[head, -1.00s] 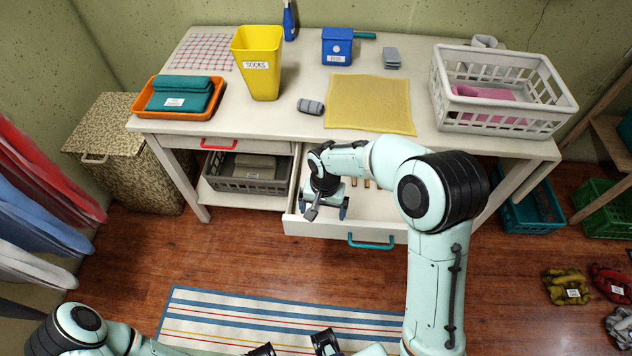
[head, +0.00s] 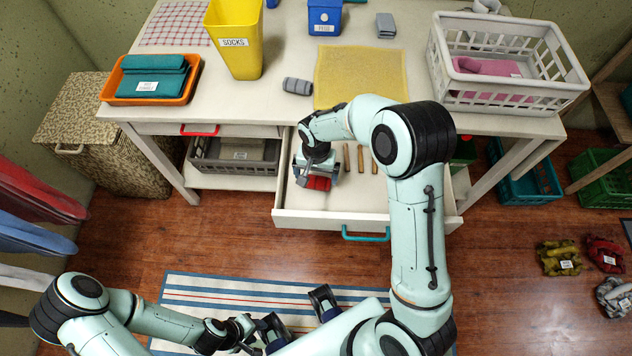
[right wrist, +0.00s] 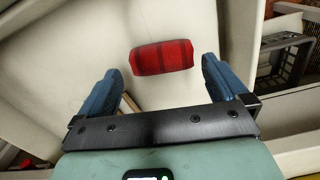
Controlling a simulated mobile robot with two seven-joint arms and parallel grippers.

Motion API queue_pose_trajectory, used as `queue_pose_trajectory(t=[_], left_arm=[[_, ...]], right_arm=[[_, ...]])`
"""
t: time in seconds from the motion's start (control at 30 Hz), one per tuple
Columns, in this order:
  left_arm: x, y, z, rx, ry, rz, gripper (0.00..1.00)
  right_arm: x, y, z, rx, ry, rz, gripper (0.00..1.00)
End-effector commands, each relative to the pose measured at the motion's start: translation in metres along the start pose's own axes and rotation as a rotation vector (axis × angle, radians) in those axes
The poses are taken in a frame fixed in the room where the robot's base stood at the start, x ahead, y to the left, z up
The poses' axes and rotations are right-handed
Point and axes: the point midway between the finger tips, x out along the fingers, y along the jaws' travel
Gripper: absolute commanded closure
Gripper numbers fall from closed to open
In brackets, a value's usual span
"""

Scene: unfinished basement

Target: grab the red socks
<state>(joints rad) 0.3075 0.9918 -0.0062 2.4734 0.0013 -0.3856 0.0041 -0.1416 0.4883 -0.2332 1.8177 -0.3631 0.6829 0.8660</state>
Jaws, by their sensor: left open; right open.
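The red socks (right wrist: 162,57), a rolled bundle with dark stripes, lie on the pale floor of the open drawer (head: 345,219). In the head view the red socks (head: 319,183) show just below my right gripper (head: 316,170), which partly covers them. In the right wrist view my right gripper (right wrist: 158,82) is open, with its blue fingers apart and the socks ahead, between the lines of the fingers and not held. My left gripper (head: 297,311) is open and empty above the striped rug, well away from the drawer.
Wooden-looking sticks (head: 360,158) lie in the drawer to the right. The table above holds a yellow socks bin (head: 235,50), a grey roll (head: 297,86), a yellow mat (head: 362,75) and a white basket (head: 505,101). A grey crate (head: 234,160) stands left of the drawer.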

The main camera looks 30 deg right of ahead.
Motion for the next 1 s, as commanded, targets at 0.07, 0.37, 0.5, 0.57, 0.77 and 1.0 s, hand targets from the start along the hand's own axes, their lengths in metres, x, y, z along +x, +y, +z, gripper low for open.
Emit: queue_pose_trajectory(t=[0.07, 0.37, 0.5, 0.57, 0.77, 1.0], left_arm=[[0.000, 0.000, 0.000, 0.000, 0.000, 0.000, 0.57], [-0.001, 0.000, 0.000, 0.001, 0.000, 0.000, 0.57], [0.000, 0.000, 0.000, 0.001, 0.000, 0.000, 0.57], [0.000, 0.000, 0.000, 0.001, 0.000, 0.000, 0.57], [0.000, 0.000, 0.000, 0.001, 0.000, 0.000, 0.57], [0.000, 0.000, 0.000, 0.001, 0.000, 0.000, 0.57]], right_arm=[[0.006, 0.000, 0.000, -0.001, -0.001, 0.001, 0.00], [0.042, -0.001, 0.001, 0.000, -0.003, 0.002, 0.00], [0.056, -0.001, 0.001, 0.000, -0.001, 0.000, 0.00], [0.059, -0.001, 0.001, 0.000, 0.000, 0.000, 0.00], [0.059, -0.001, 0.000, 0.000, 0.001, -0.001, 0.00], [0.059, -0.001, 0.000, 0.000, 0.001, -0.001, 0.36]])
